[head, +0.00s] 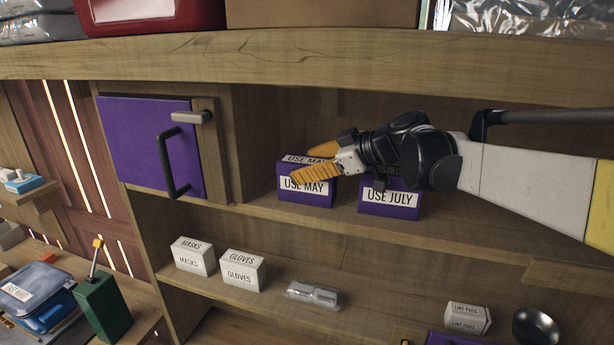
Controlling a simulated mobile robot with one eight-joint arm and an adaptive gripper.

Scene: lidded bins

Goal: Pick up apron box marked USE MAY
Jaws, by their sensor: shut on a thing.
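The purple box marked USE MAY (300,196) sits in the upper shelf compartment, left of a second purple box marked USE JULY (391,206). My gripper (322,166) has its orange fingers across the upper part of the USE MAY box and is shut on it. The fingers hide part of the box's top and its top label. The front label reads clearly. The box looks upright and at shelf level; whether it touches the shelf is hard to tell. My arm comes in from the right and passes over the USE JULY box, covering part of its top.
A purple door (142,140) with a black handle is at the left. The lower shelf holds a masks box (192,257), a gloves box (242,271), a clear package (312,295) and a line pegs box (467,318). A thick wooden ledge (300,58) runs above my arm.

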